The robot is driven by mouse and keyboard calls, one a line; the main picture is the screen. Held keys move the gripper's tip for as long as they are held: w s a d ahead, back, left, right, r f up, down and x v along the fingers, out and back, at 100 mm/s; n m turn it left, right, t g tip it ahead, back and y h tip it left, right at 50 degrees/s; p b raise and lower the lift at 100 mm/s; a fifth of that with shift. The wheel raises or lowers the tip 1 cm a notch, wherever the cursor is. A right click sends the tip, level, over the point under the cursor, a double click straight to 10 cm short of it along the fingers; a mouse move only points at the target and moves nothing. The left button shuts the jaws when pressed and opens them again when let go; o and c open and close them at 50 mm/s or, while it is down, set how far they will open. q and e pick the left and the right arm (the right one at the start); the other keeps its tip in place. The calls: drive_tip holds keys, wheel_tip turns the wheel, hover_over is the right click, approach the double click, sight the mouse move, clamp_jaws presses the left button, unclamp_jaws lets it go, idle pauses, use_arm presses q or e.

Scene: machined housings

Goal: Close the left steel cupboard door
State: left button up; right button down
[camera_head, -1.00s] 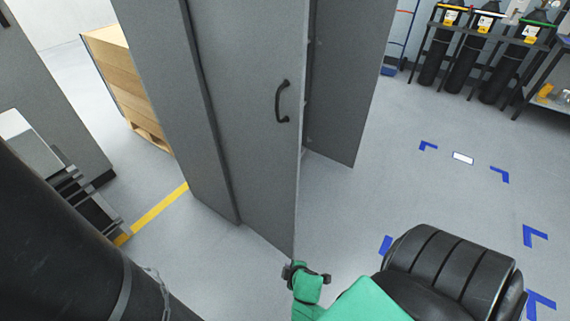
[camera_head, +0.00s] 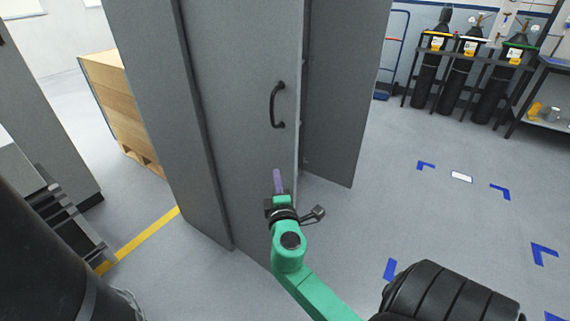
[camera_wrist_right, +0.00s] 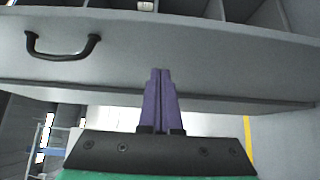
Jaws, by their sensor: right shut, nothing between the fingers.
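The grey steel cupboard door (camera_head: 240,120) stands upright and open, with a black bar handle (camera_head: 278,105) near its right edge. A second grey panel (camera_head: 345,95) stands behind that edge. In the right wrist view the door (camera_wrist_right: 200,65) spans the frame, its handle (camera_wrist_right: 62,48) at upper left and grey compartments beyond its edge. My right gripper (camera_head: 278,174), with purple fingers, is in front of the door, below the handle; its fingers (camera_wrist_right: 160,75) are shut and empty. I cannot tell whether they touch the door. My left gripper is not in view.
A wooden crate (camera_head: 118,100) stands behind at the left, near a yellow floor line (camera_head: 145,240). Black gas cylinders (camera_head: 460,75) stand in a rack at the upper right. The floor on the right, with blue corner marks (camera_head: 425,165), is clear.

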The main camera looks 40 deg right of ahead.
sight(283, 158)
drive_tip(key=w+d, duration=0.1)
drive_tip(key=d, duration=0.1)
drive_tip(key=w+d+p, duration=0.1)
drive_tip(key=d, duration=0.1)
drive_tip(key=shift+w, duration=0.15)
drive_tip(key=shift+d, duration=0.45)
